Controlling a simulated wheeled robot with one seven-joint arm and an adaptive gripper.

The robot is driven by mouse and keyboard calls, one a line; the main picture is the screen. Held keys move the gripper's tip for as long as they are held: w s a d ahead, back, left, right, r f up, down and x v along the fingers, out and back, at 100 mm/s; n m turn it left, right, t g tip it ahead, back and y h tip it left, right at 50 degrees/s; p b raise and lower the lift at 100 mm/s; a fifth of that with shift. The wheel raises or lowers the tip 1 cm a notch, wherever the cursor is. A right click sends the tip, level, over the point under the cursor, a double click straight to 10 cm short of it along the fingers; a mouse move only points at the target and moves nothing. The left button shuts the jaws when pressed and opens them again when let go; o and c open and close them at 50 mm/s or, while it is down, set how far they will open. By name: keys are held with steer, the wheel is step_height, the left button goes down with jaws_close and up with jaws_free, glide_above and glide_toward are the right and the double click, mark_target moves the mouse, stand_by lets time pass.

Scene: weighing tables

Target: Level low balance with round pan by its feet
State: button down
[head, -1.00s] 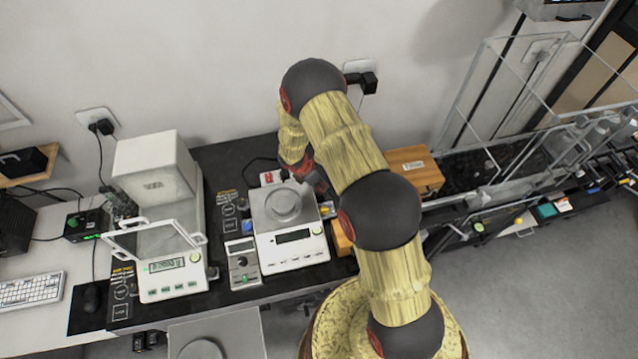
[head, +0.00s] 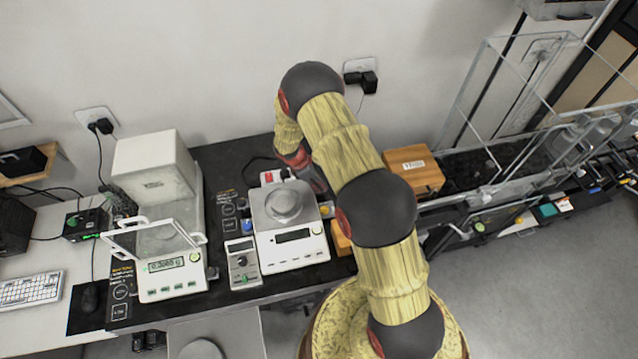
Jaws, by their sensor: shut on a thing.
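The low balance (head: 292,250) with a round pan (head: 284,203) stands on the dark mat at the middle of the bench. A yellow foot (head: 325,211) shows at its right side and a blue foot (head: 248,224) at its left side. My gripper (head: 319,187) is at the balance's rear right, pointing down beside the yellow foot. Its jaws are shut on what appears to be that foot; the fingertips are small and partly hidden by my arm. The balance's display looks dark. I cannot make out a level bubble.
A taller balance with a glass draft shield (head: 172,270) and lit display stands at the left. A small grey box (head: 243,262) with a knob sits beside the low balance. A wooden box (head: 413,168) is at the right, near a glass tank (head: 530,110).

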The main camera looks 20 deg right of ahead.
steer(key=shift+w+m+b, duration=0.1)
steer(key=shift+m+b, duration=0.2)
steer(key=shift+m, duration=0.5)
steer(key=shift+g, duration=0.3)
steer(key=c, duration=1.5)
jaws_free()
steer(key=v, duration=1.2)
steer(key=shift+d, duration=0.15)
